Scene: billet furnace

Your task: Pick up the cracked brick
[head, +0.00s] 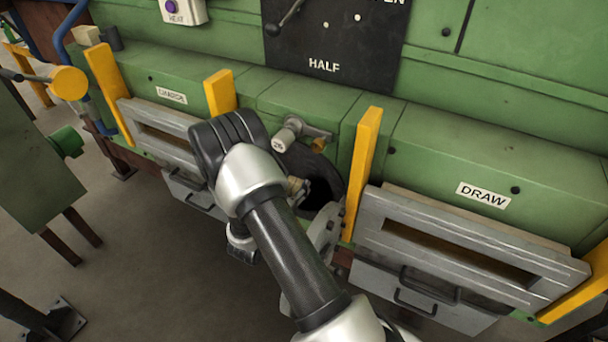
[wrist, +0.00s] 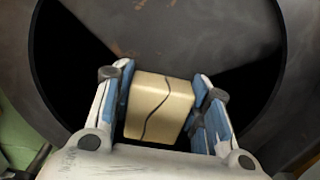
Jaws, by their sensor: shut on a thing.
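The cracked brick (wrist: 160,106) is a pale cream block with a dark, wavy crack running down its face. In the wrist view it sits between the two blue-padded fingers of my gripper (wrist: 164,84), which is shut on it. Behind it is a round dark opening (wrist: 75,85) with a dark metal rim. In the head view my arm hides most of the gripper, and I cannot clearly make out the brick there. The round opening (head: 322,190) shows just right of my wrist, in the green furnace front.
A grey round door (head: 325,232) is beside the opening. A handle-like fitting (head: 300,133) juts out above it. Yellow posts (head: 362,172) stand on both sides. A slotted hatch marked DRAW (head: 465,250) is at right, another slotted hatch (head: 160,128) at left.

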